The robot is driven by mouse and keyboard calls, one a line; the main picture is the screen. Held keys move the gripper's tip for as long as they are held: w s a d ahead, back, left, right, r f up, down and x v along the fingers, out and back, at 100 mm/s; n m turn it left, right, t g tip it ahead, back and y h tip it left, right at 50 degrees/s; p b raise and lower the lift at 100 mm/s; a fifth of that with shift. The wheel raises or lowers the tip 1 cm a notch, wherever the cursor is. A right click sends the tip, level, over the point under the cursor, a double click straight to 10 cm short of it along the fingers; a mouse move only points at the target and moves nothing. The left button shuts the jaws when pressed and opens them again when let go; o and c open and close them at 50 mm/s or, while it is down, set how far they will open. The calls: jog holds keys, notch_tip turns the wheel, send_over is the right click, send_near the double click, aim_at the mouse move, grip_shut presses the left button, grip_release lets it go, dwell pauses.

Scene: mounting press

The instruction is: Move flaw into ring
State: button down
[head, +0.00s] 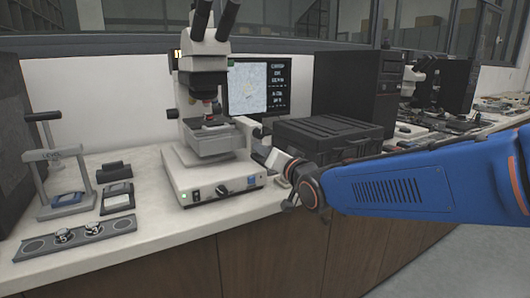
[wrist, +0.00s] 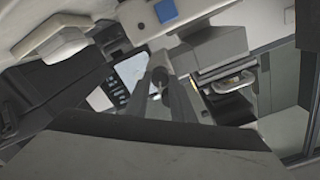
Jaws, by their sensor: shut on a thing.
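A white microscope (head: 205,75) stands on the bench with its stage (head: 212,141) above a white base. Behind it a monitor (head: 257,88) shows a pale grey speckled picture beside small white text. I cannot clearly make out the flaw or the ring in that picture. My gripper (head: 270,158) reaches from the right to the right side of the stage. In the wrist view, my gripper (wrist: 161,92) is shut on a small dark round knob (wrist: 158,76) between its fingers. In the head view the knob is hidden.
A black case (head: 325,136) lies right of the microscope, close to my arm. At left stand a small hand press (head: 58,165) and a slotted tray (head: 75,236) with two small shiny pieces.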

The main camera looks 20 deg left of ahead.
jog(key=shift+m, duration=0.6)
jog(key=c, duration=1.5)
grip_release()
jog(key=shift+s+d, duration=0.1)
jog(key=shift+d, duration=0.05)
jog(key=v, duration=1.7)
jog(key=shift+s, duration=0.1)
